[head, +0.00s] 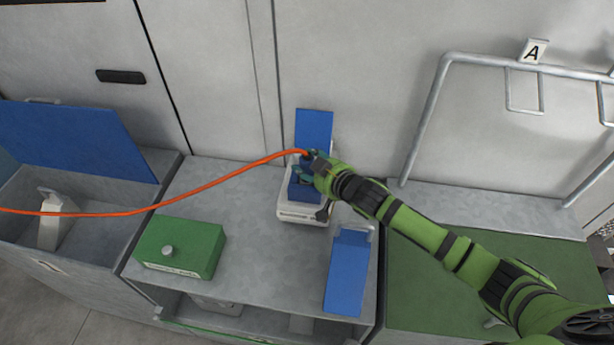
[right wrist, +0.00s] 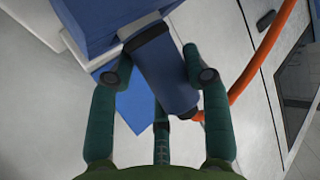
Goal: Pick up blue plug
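The blue plug (right wrist: 165,75) shows in the right wrist view as a blue cylinder against a blue block (right wrist: 90,20), with an orange hose (right wrist: 255,75) beside it. My right gripper (right wrist: 160,72) has its dark green fingers on both sides of the plug and a third finger beneath it. Whether the fingers press on the plug is not clear. In the head view my right gripper (head: 307,166) is at the blue and white unit on the grey bench, where the orange hose (head: 215,183) ends. The gripper and arm hide most of the plug there. My left gripper is out of view.
The grey bench (head: 255,235) carries a green box (head: 180,248) at left and a blue angled panel (head: 347,272) at right. An open bin with a blue lid (head: 75,137) stands at far left. Metal rails (head: 425,115) stand right. A wall lies close behind.

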